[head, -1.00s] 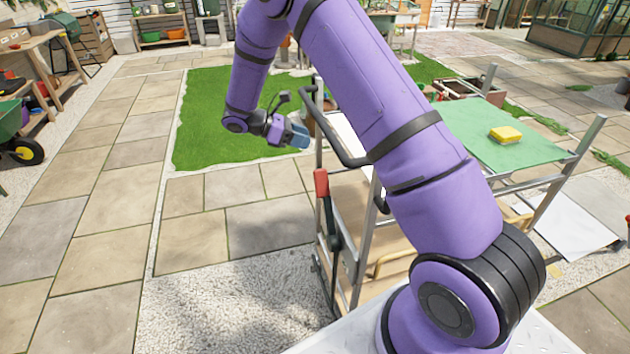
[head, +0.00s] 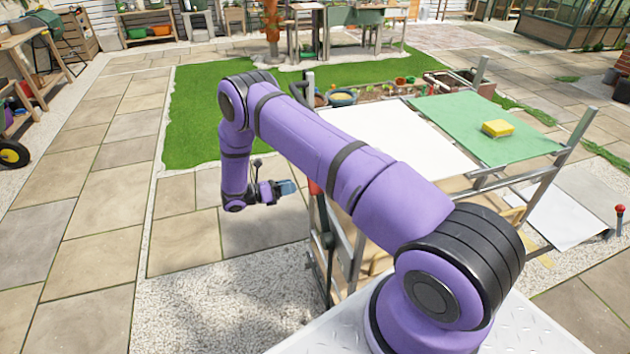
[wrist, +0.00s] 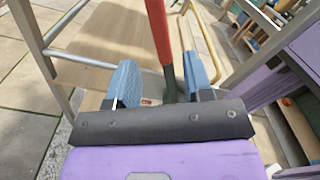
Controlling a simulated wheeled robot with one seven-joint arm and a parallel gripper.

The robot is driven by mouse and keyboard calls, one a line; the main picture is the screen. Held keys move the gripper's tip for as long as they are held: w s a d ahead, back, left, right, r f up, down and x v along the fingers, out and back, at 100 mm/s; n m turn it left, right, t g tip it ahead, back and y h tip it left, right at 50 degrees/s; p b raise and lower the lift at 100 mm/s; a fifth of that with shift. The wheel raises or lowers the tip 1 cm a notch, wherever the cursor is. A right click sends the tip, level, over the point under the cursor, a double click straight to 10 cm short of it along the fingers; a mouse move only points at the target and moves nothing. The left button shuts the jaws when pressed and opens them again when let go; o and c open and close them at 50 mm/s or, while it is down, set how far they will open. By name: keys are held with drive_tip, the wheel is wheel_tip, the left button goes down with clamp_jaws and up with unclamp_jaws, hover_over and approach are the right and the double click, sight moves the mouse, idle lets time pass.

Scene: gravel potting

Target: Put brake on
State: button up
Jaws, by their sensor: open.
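The brake lever has a red handle (head: 315,186) and a dark shaft (head: 328,240), and it stands at the near left side of the cart (head: 357,255). My gripper (head: 287,187) is just left of the red handle in the head view. In the wrist view, my open gripper (wrist: 160,78) has one blue finger on each side of the lever's line. The red grip (wrist: 158,32) runs up and away, and its dark shaft (wrist: 170,85) shows between the fingers. I cannot tell whether the lever is between the fingertips or beyond them. No contact shows.
The cart's top carries a white sheet (head: 400,137) and a green mat (head: 470,122) with a yellow sponge (head: 497,128). Its metal posts and rails stand close to my gripper. Paving (head: 190,235) to the left is clear.

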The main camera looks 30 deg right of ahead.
drive_tip(key=x, duration=0.9)
drive_tip(key=shift+s+d, duration=0.1)
drive_tip(key=shift+d, duration=0.25)
drive_tip(key=shift+c, duration=0.2)
clamp_jaws()
